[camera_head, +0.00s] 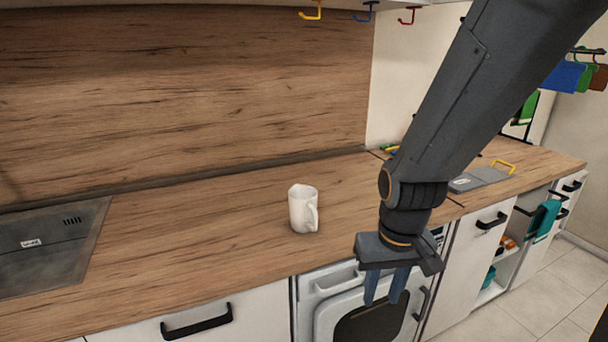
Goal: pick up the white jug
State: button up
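The white jug (301,210) stands upright on the wooden countertop (220,222), above the white front-loading appliance. Its handle faces right and toward the front edge. My gripper (386,300) hangs pointing down, in front of the counter edge and to the right of the jug. It is apart from the jug. Its two blue-grey fingers show a gap between them, with nothing held.
A dark sink (45,250) is set in the counter at left. A grey board with a yellow handle (482,179) lies at the right. Hooks (312,12) hang above. The counter around the jug is clear. A black drawer handle (197,322) sticks out below.

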aim_at(306, 214)
jog(key=k, duration=0.5)
jog(key=u, duration=1.55)
jog(key=i, duration=0.35)
jog(key=z, duration=1)
jog(key=i, duration=0.5)
